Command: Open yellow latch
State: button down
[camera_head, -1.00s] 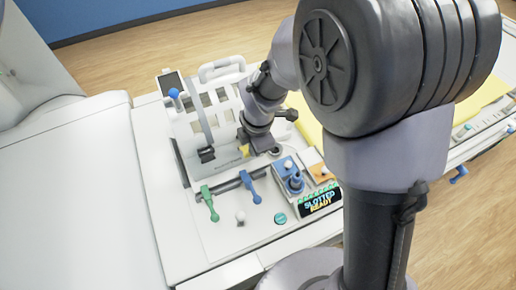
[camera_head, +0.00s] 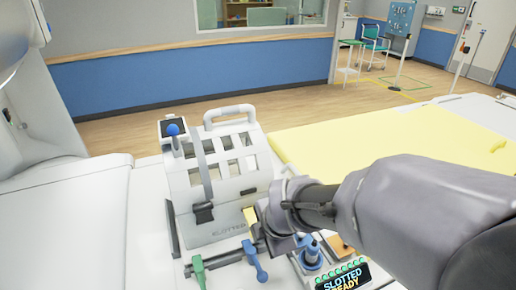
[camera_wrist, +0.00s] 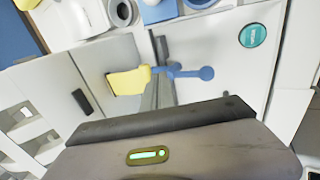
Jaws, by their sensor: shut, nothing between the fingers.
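The yellow latch (camera_head: 250,215) is a small tab at the lower right front of the white slotted unit (camera_head: 215,172). In the wrist view the yellow latch (camera_wrist: 127,81) shows as a bent yellow piece beside a dark slot. My gripper (camera_head: 278,216) is just right of the latch in the head view, partly hidden by my wrist. In the wrist view my gripper (camera_wrist: 160,122) fills the lower part, below the latch. It is shut and empty. I cannot tell whether it touches the latch.
A blue lever (camera_head: 257,262) and a green lever (camera_head: 198,270) stand in front of the unit. The blue lever (camera_wrist: 192,72) lies close to the latch in the wrist view. A display reading SLOTTED READY (camera_head: 342,279) is at the lower right. A yellow mat (camera_head: 390,140) lies behind.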

jog(key=shift+f+b, duration=0.4)
jog(key=shift+f, duration=0.1)
dwell(0.4)
